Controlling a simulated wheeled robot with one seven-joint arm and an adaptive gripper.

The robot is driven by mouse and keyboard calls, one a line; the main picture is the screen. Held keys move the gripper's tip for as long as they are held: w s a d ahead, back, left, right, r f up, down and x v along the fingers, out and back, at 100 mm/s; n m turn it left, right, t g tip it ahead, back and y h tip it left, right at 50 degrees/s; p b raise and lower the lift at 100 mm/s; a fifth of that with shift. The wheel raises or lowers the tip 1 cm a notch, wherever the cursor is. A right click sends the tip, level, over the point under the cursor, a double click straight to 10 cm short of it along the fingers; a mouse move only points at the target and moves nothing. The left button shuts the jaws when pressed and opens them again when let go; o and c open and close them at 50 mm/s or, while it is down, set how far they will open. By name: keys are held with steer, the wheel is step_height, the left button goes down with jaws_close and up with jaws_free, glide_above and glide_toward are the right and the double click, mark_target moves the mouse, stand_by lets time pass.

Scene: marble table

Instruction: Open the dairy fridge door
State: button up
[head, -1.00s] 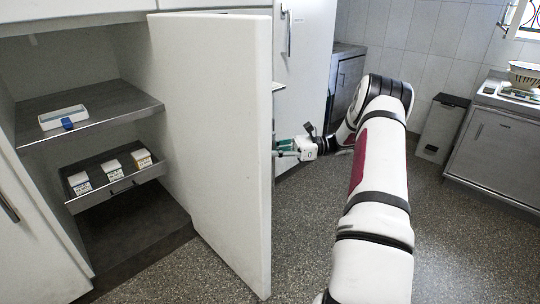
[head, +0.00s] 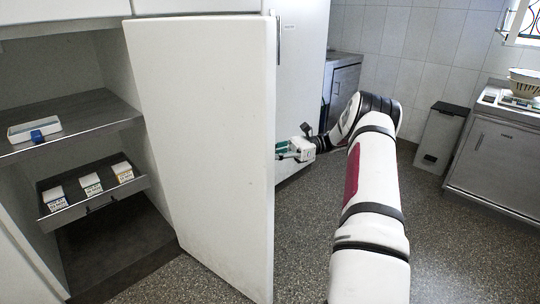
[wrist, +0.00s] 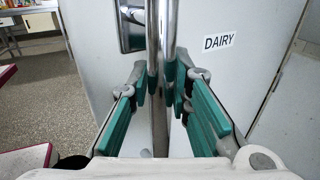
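The fridge door (head: 200,140) is a large white panel standing wide open, with its inner face in the head view. My gripper (head: 294,150) is on the far side of its free edge, partly hidden by it. In the wrist view, a vertical metal handle (wrist: 168,35) runs between the green-padded fingers (wrist: 163,85), which are closed in on it. A "DAIRY" label (wrist: 218,41) is on the door's outer face, right of the handle.
The open compartment at left has a shelf (head: 90,115) with a white tray (head: 33,129) and a lower drawer (head: 95,203) with three cartons. Another white unit stands behind. A bin (head: 440,135) and counter (head: 505,160) are at right. Speckled floor is clear.

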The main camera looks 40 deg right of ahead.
steer(key=o, duration=0.4)
steer(key=shift+s+d, duration=0.15)
steer(key=shift+s, duration=0.1)
steer(key=shift+c, duration=0.2)
steer(key=shift+w, duration=0.1)
steer(key=v, duration=0.7)
steer(key=shift+d, duration=0.15)
